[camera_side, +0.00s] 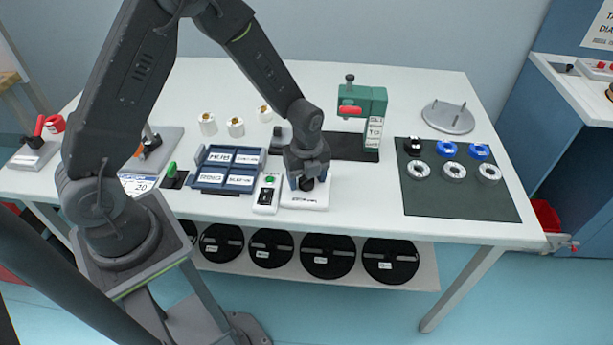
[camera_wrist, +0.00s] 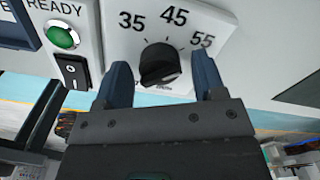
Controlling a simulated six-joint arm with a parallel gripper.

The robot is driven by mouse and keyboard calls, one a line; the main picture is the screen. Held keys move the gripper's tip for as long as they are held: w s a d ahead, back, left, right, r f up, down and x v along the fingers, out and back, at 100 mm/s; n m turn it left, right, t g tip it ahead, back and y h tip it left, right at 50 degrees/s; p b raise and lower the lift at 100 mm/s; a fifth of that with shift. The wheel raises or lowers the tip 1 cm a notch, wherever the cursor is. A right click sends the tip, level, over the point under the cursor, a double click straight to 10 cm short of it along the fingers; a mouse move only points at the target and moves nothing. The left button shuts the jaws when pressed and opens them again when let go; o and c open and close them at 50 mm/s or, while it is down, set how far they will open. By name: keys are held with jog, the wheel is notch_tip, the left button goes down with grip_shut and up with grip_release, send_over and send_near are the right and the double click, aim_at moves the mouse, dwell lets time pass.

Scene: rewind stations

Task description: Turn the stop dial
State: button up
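The stop dial is a black knob (camera_wrist: 160,64) on a white plate (camera_wrist: 115,40) marked 35, 45 and 55 in the wrist view. In the side view the plate (camera_side: 318,202) lies near the table's front edge, with the knob partly hidden under my gripper (camera_side: 304,184). In the wrist view my gripper (camera_wrist: 163,85) is open, with one blue-grey finger on each side of the knob. A gap shows between each finger and the knob. Which mark the knob points at is hard to tell.
A switch box with a green READY button (camera_wrist: 62,37) and a black rocker switch (camera_wrist: 72,70) stands just left of the dial. A blue labelled tray (camera_side: 212,184) is further left. A green press (camera_side: 372,100) stands behind, and a dark mat (camera_side: 440,200) with rings lies right.

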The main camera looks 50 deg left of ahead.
jog(key=c, duration=0.8)
jog(key=shift+o, duration=0.2)
jog(key=n, duration=0.4)
jog(key=shift+n, duration=0.4)
jog(key=n, duration=0.4)
jog(key=shift+n, duration=0.3)
jog(key=n, duration=0.4)
jog(key=shift+n, duration=2.2)
jog(key=o, duration=0.9)
